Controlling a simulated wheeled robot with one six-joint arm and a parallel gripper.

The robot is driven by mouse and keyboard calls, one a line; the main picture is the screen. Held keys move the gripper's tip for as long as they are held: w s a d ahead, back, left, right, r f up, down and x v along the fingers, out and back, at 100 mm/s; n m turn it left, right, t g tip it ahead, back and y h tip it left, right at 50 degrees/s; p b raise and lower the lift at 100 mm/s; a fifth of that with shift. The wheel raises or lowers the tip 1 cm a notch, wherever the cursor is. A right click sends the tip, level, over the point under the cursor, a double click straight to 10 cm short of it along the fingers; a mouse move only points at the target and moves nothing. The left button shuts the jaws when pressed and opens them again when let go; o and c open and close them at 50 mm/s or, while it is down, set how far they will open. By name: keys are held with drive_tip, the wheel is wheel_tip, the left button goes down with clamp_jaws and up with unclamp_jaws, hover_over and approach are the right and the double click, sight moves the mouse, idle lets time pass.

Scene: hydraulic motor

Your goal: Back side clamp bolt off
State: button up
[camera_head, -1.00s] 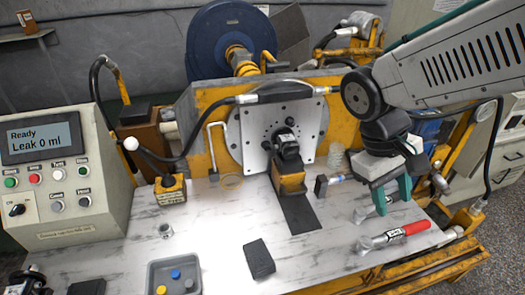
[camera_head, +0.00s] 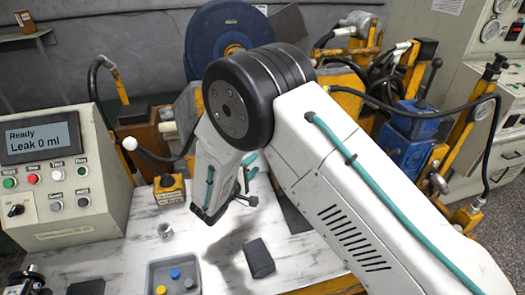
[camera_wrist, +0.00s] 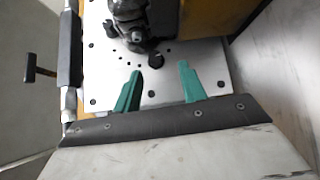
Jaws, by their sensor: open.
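In the wrist view, the dark motor (camera_wrist: 130,18) sits at the top against a light metal plate (camera_wrist: 103,62) with several small holes. A dark round spot (camera_wrist: 156,60) shows on the plate close to the motor. I cannot tell whether it is a bolt or a hole, and I cannot pick out the back side clamp bolt. My gripper (camera_wrist: 160,67) is open, its two green fingers apart with nothing between them, pointing at the plate below the motor. In the head view, my arm hides the motor and plate, and my gripper is largely hidden.
A control box (camera_head: 60,178) reading "Ready, Leak 0 ml" stands left. A grey tray (camera_head: 156,272) with small coloured caps, a dark block (camera_head: 259,258) and a metal nut (camera_head: 165,230) are on the bench. A hose fitting (camera_wrist: 69,60) runs left of the plate in the wrist view.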

drive_tip(key=a+x, duration=0.1)
drive_tip(key=x, duration=0.7)
drive_tip(key=shift+w+r+m+t, duration=0.3)
drive_tip(key=shift+r+m, duration=0.1)
drive_tip(key=shift+r, duration=0.1)
drive_tip(key=shift+c, duration=0.2)
clamp_jaws()
